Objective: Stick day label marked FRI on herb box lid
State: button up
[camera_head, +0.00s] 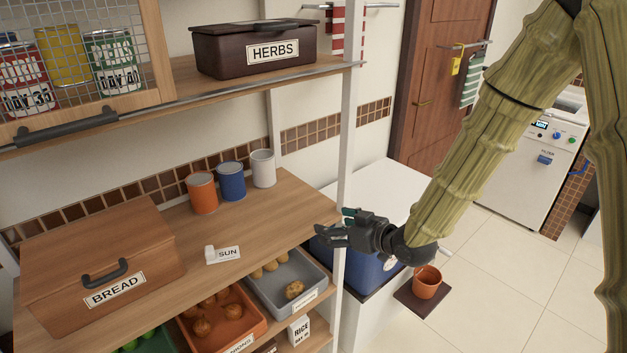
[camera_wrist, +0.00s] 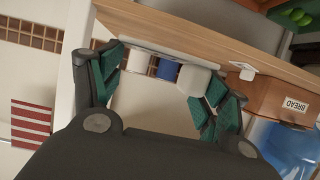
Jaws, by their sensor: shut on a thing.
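The dark brown herb box (camera_head: 250,58), with a white HERBS label on its front, stands on the upper shelf. Its lid (camera_head: 218,29) is on and has a dark handle. My gripper (camera_head: 332,236) is well below it and to the right, by the white shelf post. In the wrist view, my gripper (camera_wrist: 165,70) has its green-padded fingers apart, with a thin pale plate (camera_wrist: 150,47) between the fingertips. It appears to be a label seen nearly edge-on; its writing is hidden. Another label, marked SUN (camera_head: 226,254), lies on the middle shelf.
The middle shelf holds a bread box (camera_head: 95,265) and orange (camera_head: 202,193), blue (camera_head: 231,181) and white (camera_head: 263,168) cans. Food trays (camera_head: 283,296) sit below. The white post (camera_head: 351,120) and upper shelf edge (camera_head: 250,92) are close obstacles. Open floor (camera_head: 500,280) lies right.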

jog(key=s+d+f+m+t+h, duration=0.1)
jog(key=s+d+f+m+h, duration=0.2)
jog(key=f, duration=0.4)
jog(key=s+d+f+m+t+h, duration=0.1)
jog(key=s+f+m+h, duration=0.2)
jog(key=f, duration=0.4)
jog(key=s+d+f+m+t+h, duration=0.1)
jog(key=s+d+f+m+h, duration=0.15)
jog(key=s+f, duration=0.35)
jog(key=w+a+r+n+g+y, duration=0.1)
jog(key=w+a+r+n+y, duration=0.1)
jog(key=w+r, duration=0.2)
jog(key=w+a+r+n+y, duration=0.2)
jog(key=w+r+n+y, duration=0.1)
jog(key=r, duration=0.5)
jog(key=w+a+r+n+g+y, duration=0.1)
jog(key=w+a+r+n+y, duration=0.1)
jog(key=r, duration=0.4)
jog(key=shift+w+a+r+n+g+y, duration=0.15)
jog(key=shift+w+r+n+y, duration=0.1)
jog(key=shift+w, duration=0.45)
jog(key=shift+w+a+r+n+g+y, duration=0.1)
jog(key=shift+w+n+g+y, duration=0.1)
jog(key=shift+w, duration=0.5)
jog(key=shift+r+n+y, duration=0.3)
jog(key=shift+r, duration=0.35)
jog(key=shift+w+g, duration=0.15)
jog(key=shift+g, duration=0.1)
